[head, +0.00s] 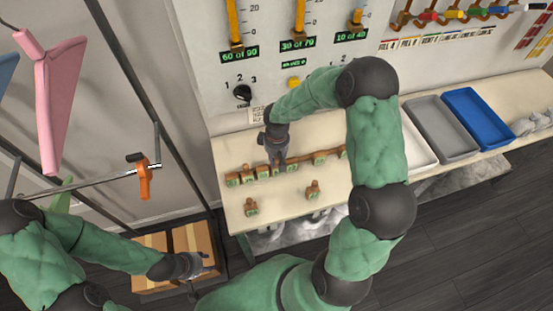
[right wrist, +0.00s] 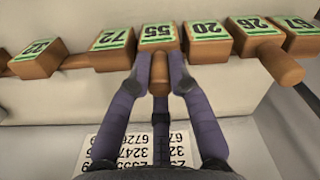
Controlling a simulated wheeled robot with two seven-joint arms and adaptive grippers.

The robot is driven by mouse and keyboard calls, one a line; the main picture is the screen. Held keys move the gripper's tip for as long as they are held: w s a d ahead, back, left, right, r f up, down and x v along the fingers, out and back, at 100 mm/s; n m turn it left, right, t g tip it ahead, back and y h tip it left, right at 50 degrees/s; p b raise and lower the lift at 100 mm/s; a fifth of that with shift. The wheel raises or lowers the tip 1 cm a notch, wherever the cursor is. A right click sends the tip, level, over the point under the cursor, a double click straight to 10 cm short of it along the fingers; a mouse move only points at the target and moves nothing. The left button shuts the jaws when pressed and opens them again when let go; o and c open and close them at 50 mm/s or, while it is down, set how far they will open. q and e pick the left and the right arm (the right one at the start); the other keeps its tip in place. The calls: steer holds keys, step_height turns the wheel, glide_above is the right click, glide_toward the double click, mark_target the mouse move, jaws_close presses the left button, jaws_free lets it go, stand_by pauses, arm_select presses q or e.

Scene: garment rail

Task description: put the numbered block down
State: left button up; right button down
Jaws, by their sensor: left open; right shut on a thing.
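In the right wrist view, a brown wooden block with a green-edged label reading 55 (right wrist: 158,33) is between the fingertips of my right gripper (right wrist: 160,64), which is shut on its peg handle. The block is in line with a row of similar blocks, between block 72 (right wrist: 111,39) and block 20 (right wrist: 206,30). I cannot tell whether its underside touches the table. In the head view, my right gripper (head: 277,162) is over the middle of the row and partly hides the held block. My left gripper (head: 203,264) is open and empty, low at the left, away from the blocks.
The pale table (head: 350,217) carries two separate pegged blocks in front of the row, one left (head: 251,207) and one right (head: 313,190). A grey tray (head: 440,127) and blue tray (head: 478,117) stand at right. A garment rail (head: 95,188) is at left.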

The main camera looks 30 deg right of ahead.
steer(key=shift+r, duration=0.1)
steer(key=c, duration=1.1)
jaws_free()
steer(key=shift+c, duration=0.2)
steer(key=shift+r, duration=0.1)
step_height(320, 180, up, 12)
steer(key=p, duration=0.2)
